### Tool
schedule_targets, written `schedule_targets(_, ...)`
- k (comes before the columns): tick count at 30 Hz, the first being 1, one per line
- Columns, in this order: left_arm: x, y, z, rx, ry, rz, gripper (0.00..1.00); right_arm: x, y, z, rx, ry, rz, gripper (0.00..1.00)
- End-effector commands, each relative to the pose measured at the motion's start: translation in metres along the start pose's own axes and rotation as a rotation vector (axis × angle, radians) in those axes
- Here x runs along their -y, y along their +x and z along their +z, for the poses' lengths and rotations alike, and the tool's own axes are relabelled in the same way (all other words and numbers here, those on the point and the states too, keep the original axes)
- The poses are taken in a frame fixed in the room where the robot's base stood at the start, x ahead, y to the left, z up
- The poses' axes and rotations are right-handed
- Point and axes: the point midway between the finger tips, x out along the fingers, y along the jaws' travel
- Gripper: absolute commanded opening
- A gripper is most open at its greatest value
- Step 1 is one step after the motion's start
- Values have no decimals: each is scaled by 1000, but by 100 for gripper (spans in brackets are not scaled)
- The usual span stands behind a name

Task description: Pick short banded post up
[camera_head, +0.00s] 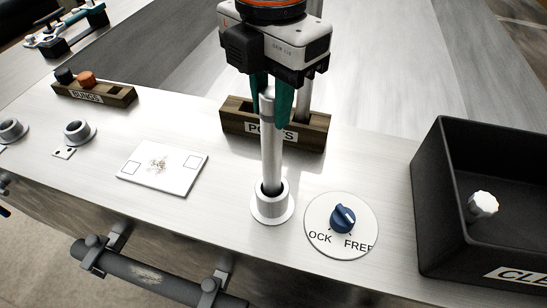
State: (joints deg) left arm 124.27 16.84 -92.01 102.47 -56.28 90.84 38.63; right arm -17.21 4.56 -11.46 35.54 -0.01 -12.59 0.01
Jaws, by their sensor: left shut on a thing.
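My left gripper (270,112) comes down from the top of the view, its teal fingers shut on the upper part of a silver post (271,152). The post stands nearly upright, its lower end inside the grey flanged socket (272,207) on the bench. The bands of the short banded post cannot be clearly made out; the fingers cover part of its upper end. A taller metal post (304,100) stands behind in the wooden POSTS rack (314,138), partly hidden by the gripper. My right gripper is not in view.
A blue-knobbed dial (343,217) lies just right of the socket. A white plate (162,170), two more sockets and the BUNGS rack (112,92) are at the left.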

Motion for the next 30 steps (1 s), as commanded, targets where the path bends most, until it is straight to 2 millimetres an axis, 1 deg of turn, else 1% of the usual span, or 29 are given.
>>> schedule_targets(1, 0, -4, 0, -1, 0, 0, 4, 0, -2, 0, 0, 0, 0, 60)
schedule_targets(30, 0, -42, 0, -1, 0, 1, 4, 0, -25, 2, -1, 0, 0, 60)
